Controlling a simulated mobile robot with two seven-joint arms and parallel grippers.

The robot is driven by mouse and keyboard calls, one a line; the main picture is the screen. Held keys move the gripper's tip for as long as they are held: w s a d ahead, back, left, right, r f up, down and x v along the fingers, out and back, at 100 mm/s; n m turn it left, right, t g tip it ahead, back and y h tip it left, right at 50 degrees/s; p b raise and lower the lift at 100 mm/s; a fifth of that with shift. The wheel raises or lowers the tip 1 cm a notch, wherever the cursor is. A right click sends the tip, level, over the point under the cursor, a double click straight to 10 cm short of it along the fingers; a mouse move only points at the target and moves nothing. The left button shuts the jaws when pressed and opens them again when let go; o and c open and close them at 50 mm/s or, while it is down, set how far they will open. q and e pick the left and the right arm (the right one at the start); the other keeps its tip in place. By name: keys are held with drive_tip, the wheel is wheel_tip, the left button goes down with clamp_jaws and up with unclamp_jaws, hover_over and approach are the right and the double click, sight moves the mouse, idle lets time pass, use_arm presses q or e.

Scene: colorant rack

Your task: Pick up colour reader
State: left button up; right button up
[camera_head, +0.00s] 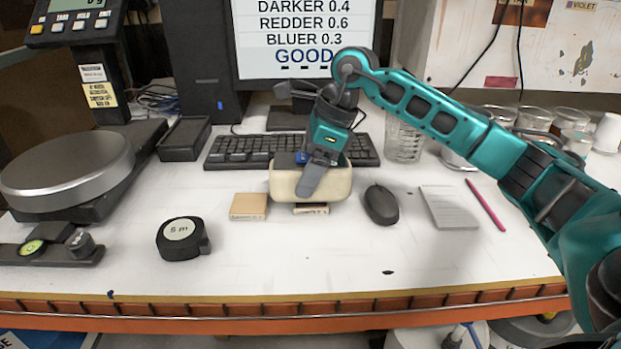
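I cannot tell for certain whether this is the colour reader. My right gripper (314,178) points down over it, and one grey finger lies across its front face. The other finger is hidden, so I cannot see whether the gripper is closed on it. My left gripper is not in view.
Small tan blocks (248,206) lie in front. A tape measure (182,238) sits left, and a mouse (381,205), notepad (449,207) and pink pencil (486,205) lie right. A keyboard (240,150) and glass beaker (404,140) stand behind. The bench front is clear.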

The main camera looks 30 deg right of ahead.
drive_tip(key=shift+r, duration=0.1)
drive_tip(key=c, duration=1.4)
drive_tip(key=shift+o, duration=0.2)
wheel_tip(320, 180, up, 20)
drive_tip(key=p, duration=0.2)
drive_tip(key=shift+p, duration=0.35)
